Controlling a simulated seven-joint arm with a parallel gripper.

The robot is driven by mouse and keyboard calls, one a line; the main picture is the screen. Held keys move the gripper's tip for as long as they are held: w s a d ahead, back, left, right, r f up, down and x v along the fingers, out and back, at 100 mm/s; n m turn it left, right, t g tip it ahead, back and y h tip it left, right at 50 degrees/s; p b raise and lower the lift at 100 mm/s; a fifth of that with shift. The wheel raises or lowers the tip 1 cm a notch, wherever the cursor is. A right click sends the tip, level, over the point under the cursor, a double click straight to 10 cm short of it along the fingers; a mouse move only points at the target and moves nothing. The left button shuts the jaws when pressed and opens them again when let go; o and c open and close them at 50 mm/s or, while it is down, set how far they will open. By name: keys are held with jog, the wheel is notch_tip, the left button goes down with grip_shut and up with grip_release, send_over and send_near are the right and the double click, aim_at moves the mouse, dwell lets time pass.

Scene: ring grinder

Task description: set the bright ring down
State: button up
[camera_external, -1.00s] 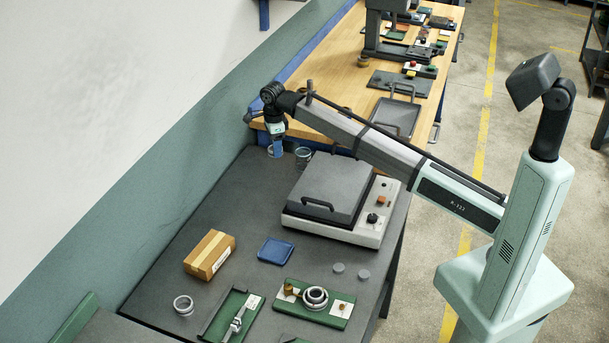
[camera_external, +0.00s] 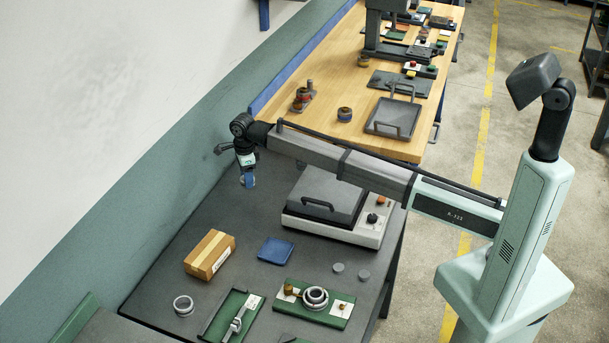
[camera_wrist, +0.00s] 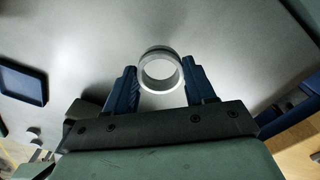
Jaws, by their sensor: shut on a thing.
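My gripper (camera_external: 248,182) hangs above the far left part of the dark bench, by the wall. In the wrist view its two blue fingers (camera_wrist: 160,82) are shut on a bright, pale ring (camera_wrist: 160,89), one finger on each side. The ring's opening faces the camera, and plain grey surface shows through and around it. In the external view the held ring is too small and too covered by the fingers to make out clearly. Another pale ring (camera_external: 183,311) lies on the bench at the front left.
A lidded grey machine (camera_external: 322,197) stands right of my gripper. A cardboard box (camera_external: 210,254) and a blue tray (camera_external: 275,250) lie nearer. Green fixtures (camera_external: 314,317) are at the front. Bare bench lies between the wall, box and machine.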

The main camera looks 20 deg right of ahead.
aim_at(249, 196)
jog(key=shift+f, duration=2.65)
jog(key=shift+f, duration=0.15)
jog(key=o, duration=1.1)
notch_tip(249, 196, up, 12)
jog(key=shift+r, duration=0.2)
